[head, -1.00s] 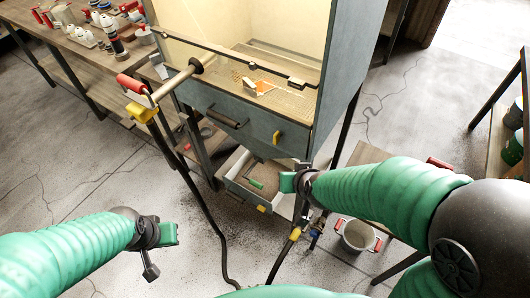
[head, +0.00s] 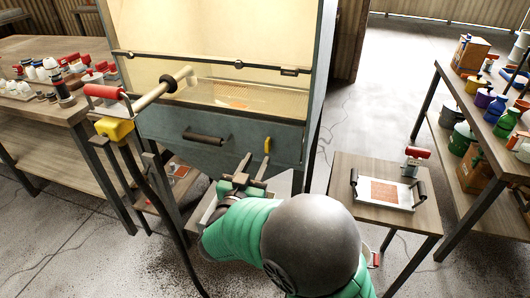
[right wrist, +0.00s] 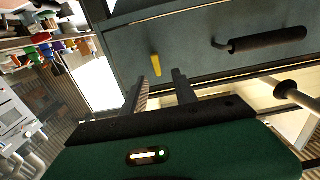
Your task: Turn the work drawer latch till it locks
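The work drawer (head: 222,133) is the wide blue-grey drawer below the glass-fronted cabinet, and it looks closed. It has a dark bar handle (head: 205,138) and, to the right, a small yellow latch (head: 267,145) standing roughly upright. My right gripper (head: 256,163) is just in front of and below the latch. The right wrist view shows the gripper (right wrist: 160,82) open and empty, with the latch (right wrist: 155,65) just beyond the gap between its fingertips. Contact does not show. My left gripper is out of view.
A small side table (head: 398,218) at right holds a white tray (head: 400,196). A shelf (head: 467,118) with bottles stands far right. A bench (head: 35,110) is at left.

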